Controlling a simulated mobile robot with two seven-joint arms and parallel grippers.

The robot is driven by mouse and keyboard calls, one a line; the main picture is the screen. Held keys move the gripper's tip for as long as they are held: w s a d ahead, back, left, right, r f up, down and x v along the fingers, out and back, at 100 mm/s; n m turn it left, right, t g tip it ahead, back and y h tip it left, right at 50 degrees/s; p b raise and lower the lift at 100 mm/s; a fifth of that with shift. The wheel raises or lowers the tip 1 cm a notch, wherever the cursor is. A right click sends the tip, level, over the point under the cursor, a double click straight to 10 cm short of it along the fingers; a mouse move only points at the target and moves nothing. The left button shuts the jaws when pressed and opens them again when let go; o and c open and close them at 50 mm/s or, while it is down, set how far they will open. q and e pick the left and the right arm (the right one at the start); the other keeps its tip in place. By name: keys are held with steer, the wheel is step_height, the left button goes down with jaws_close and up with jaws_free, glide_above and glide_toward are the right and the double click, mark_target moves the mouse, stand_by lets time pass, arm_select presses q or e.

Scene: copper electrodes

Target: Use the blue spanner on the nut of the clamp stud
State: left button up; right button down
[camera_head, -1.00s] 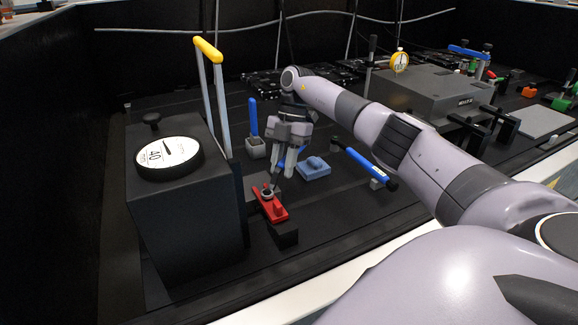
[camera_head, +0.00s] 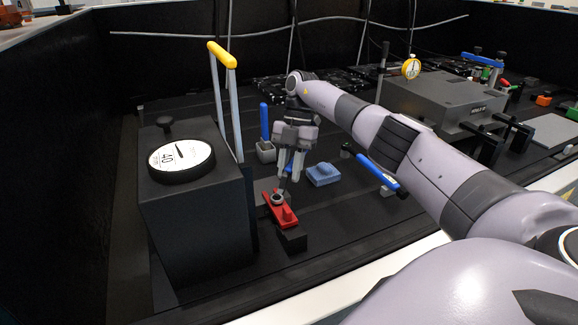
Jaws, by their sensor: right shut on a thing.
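My right gripper (camera_head: 288,178) points down above the red clamp (camera_head: 288,217). It is shut on the blue spanner (camera_head: 287,168), of which a little blue shows between the fingers. A grey ring-shaped end (camera_head: 278,199) lies below the fingertips at the far end of the red clamp, where the stud and nut would be. The nut is hidden or too small to make out, and I cannot tell whether the ring is around it. The clamp sits on a dark block. My left gripper is out of view.
A black box with a white dial (camera_head: 182,160) and a yellow-topped handle (camera_head: 221,54) stands close on the left. A light blue block (camera_head: 323,174) lies right of the gripper. A grey machine (camera_head: 440,98) is at back right.

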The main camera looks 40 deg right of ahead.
steer(key=c, duration=1.5)
jaws_free()
jaws_close()
steer(key=shift+r, duration=0.2)
steer(key=shift+r, duration=0.1)
steer(key=shift+r, duration=0.15)
steer(key=shift+s+d+m, duration=0.1)
steer(key=shift+s+m, duration=0.2)
steer(key=shift+m, duration=0.1)
